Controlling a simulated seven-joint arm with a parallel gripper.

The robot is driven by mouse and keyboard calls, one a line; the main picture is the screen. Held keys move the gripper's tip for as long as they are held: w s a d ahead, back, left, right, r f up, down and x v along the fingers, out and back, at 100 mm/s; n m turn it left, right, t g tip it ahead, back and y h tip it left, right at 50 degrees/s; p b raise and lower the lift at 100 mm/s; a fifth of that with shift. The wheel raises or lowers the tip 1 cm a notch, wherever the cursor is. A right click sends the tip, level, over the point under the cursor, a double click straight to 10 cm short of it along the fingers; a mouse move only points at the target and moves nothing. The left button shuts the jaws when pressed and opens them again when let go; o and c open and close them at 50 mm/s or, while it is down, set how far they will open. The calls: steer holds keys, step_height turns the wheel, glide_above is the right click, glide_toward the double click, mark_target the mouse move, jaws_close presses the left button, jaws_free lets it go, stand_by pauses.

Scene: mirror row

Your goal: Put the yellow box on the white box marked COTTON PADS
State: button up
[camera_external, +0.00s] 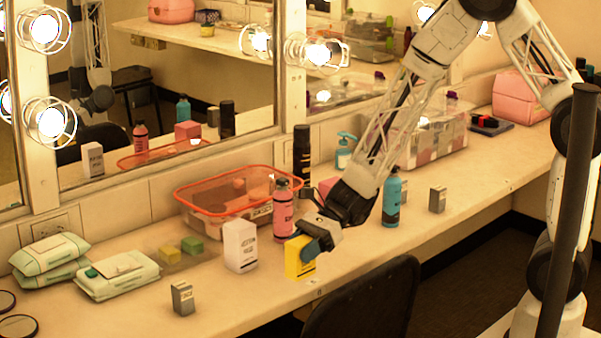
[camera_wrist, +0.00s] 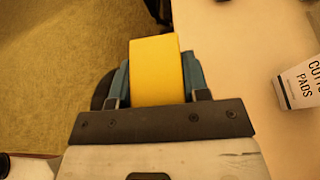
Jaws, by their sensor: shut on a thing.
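The yellow box (camera_external: 299,264) is held between the fingers of my gripper (camera_external: 308,247), near the counter's front edge. I cannot tell whether its underside touches the counter. In the wrist view the yellow box (camera_wrist: 156,68) fills the gap between the two blue-grey fingers of my gripper (camera_wrist: 157,85). The white box marked COTTON PADS (camera_external: 240,250) stands upright on the counter, just left of the yellow box and apart from it. In the wrist view the white box (camera_wrist: 302,84) is at the right edge, partly cut off, with its lettering readable.
A pink bottle (camera_external: 283,212) stands close behind my gripper, and an orange-rimmed container (camera_external: 225,197) lies behind the white box. A blue bottle (camera_external: 391,200) is to the right. A small grey box (camera_external: 182,298) is front left. A dark chair (camera_external: 370,300) is below the edge.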

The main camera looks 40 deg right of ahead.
steer(key=w+d+r, duration=0.6)
steer(key=w+r, duration=0.1)
steer(key=r, duration=0.3)
steer(key=shift+d+r, duration=0.3)
steer(key=shift+d, duration=0.1)
steer(key=shift+w, duration=0.15)
glide_above(241, 223)
steer(key=f, duration=0.2)
steer(key=shift+r, duration=0.25)
steer(key=shift+f, duration=0.1)
steer(key=shift+f, duration=1.65)
steer(key=shift+f, duration=0.15)
